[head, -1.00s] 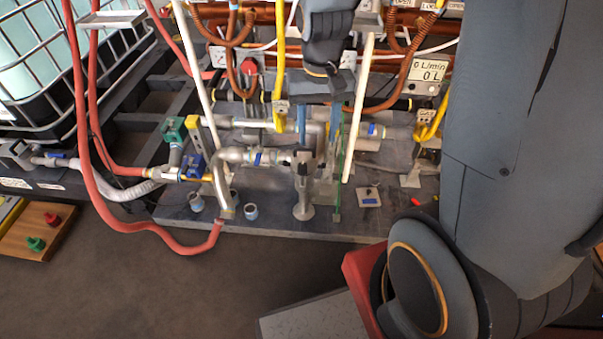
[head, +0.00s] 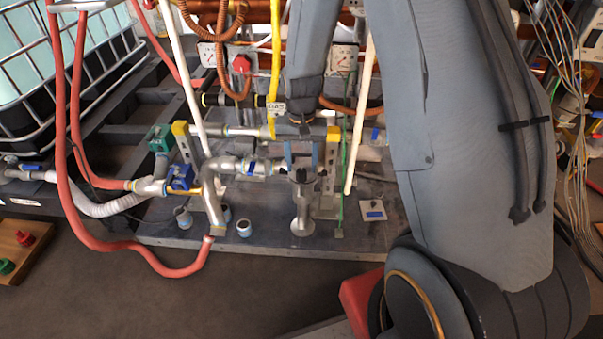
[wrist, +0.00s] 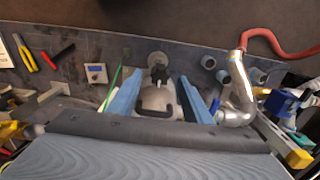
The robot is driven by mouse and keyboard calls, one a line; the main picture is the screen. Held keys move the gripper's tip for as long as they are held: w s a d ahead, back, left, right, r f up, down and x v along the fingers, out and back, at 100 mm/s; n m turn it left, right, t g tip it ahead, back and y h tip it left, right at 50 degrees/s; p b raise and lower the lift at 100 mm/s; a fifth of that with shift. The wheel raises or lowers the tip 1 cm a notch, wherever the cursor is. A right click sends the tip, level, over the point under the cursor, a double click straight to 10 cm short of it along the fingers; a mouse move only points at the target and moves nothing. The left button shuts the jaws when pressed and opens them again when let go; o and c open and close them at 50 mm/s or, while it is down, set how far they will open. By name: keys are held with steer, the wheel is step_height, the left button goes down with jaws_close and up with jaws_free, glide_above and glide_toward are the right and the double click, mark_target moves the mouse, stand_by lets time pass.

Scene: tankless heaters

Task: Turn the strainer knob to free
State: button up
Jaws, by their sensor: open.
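A grey metal strainer (head: 303,212) stands on a round foot near the front of the dark base plate, with a dark lobed part, seemingly its knob (head: 303,178), at the top. In the wrist view the dark knob (wrist: 158,73) shows between and slightly beyond my blue fingers, with a rounded metal body and a black curved handle (wrist: 172,110) nearer the camera. My gripper (head: 302,162) is open and points down just above the strainer; it also shows in the wrist view (wrist: 160,88). I see no clear contact. The knob's marking is not readable.
A silver bent pipe (head: 210,195) and a blue-handled valve (head: 180,178) stand left of the strainer. White upright poles (head: 358,115) flank the area. A red hose (head: 75,200) loops at the left. A small square plate (head: 373,209) lies at right.

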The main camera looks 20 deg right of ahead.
mark_target(301, 171)
steer(key=shift+f+b, duration=0.3)
steer(key=shift+f, duration=1.45)
steer(key=c, duration=1.1)
